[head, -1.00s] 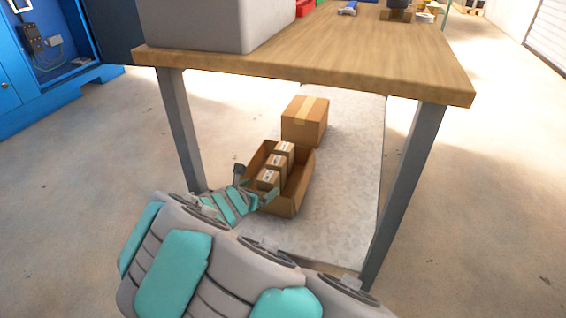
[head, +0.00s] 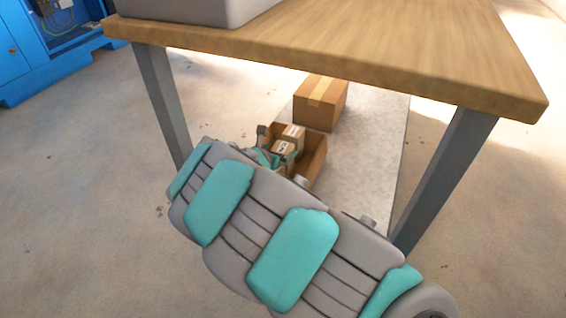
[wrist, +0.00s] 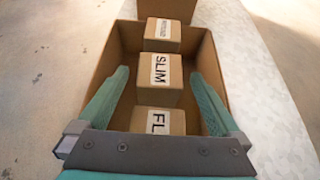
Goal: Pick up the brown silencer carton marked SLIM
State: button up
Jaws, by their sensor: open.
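The brown carton marked SLIM (wrist: 166,73) stands in the middle of a row of three small cartons inside an open brown box (wrist: 209,62) in the wrist view. The row also holds a nearer carton whose label begins "FL" (wrist: 159,121) and a farther carton (wrist: 163,35) with a label too small to read. My gripper (wrist: 160,85) is open, its teal fingers reaching into the box on either side of the row, with the SLIM carton between and just beyond the tips. In the head view the open box (head: 316,160) is partly hidden by my arm.
A larger taped carton (head: 321,103) stands behind the box on the grey lower shelf (head: 366,170). The wooden bench top (head: 340,45) is overhead, with a metal leg on the left (head: 162,105) and one on the right (head: 445,180).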

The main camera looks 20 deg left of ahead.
aim_at(284, 148)
jog(key=shift+x, duration=1.1)
grip_shut()
